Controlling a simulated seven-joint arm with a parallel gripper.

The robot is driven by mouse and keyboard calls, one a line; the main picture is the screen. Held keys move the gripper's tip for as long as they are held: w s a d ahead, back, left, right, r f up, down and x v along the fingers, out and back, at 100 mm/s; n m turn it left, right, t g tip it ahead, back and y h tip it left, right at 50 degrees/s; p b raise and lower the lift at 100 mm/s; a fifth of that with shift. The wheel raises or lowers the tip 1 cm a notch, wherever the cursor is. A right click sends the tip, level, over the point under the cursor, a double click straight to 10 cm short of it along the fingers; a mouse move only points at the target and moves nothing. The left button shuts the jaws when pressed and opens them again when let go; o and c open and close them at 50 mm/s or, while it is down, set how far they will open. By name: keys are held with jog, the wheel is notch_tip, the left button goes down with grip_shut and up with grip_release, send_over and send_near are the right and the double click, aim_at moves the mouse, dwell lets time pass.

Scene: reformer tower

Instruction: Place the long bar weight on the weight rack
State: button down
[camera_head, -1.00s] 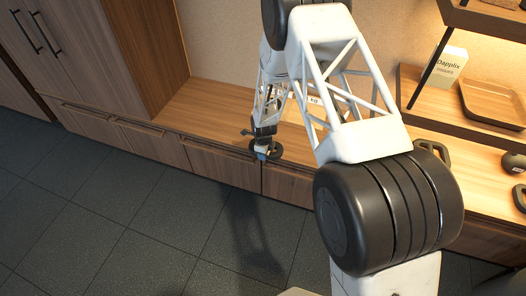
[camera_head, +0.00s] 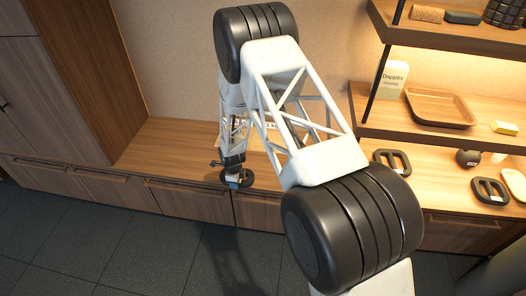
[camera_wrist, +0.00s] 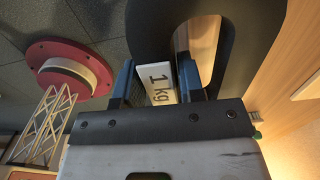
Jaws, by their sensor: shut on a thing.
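My gripper (camera_head: 233,180) is at the front edge of the low wooden counter, at the lower end of my arm. It is shut on a black weight (camera_head: 246,178). In the wrist view, my gripper's blue fingers (camera_wrist: 155,80) stand on either side of a white "1 kg" label on the black weight (camera_wrist: 250,30), which has a long rounded opening. I cannot tell whether this is the long bar weight. A dark thing with a white label (camera_head: 256,125) on the counter is mostly hidden behind my arm; I cannot tell if it is the weight rack.
Two slotted black weights (camera_head: 392,161) (camera_head: 490,190) and a black kettlebell (camera_head: 468,157) stand on the counter at right. A brown tray (camera_head: 440,107) and a Dapplix box (camera_head: 393,80) are on the shelf above. The counter left of my gripper is clear.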

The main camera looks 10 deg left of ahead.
jog(key=w+d, duration=0.5)
jog(key=w+d+r, duration=0.1)
jog(key=w+d, duration=0.9)
jog(key=d, duration=0.1)
jog(key=shift+r, duration=0.2)
jog(key=shift+w, duration=0.2)
jog(key=shift+w+a+f, duration=0.25)
jog(key=shift+w+a, duration=0.55)
jog(key=shift+w, duration=1.7)
jog(key=shift+w+a+f, duration=0.25)
jog(key=shift+w+a, duration=0.55)
jog(key=shift+w, duration=1.7)
jog(key=shift+w+a+f, duration=0.25)
jog(key=shift+w+a, duration=0.55)
jog(key=shift+w, duration=1.7)
jog(key=shift+f, duration=0.15)
jog(key=shift+f, duration=1.6)
jog(key=shift+f, duration=0.1)
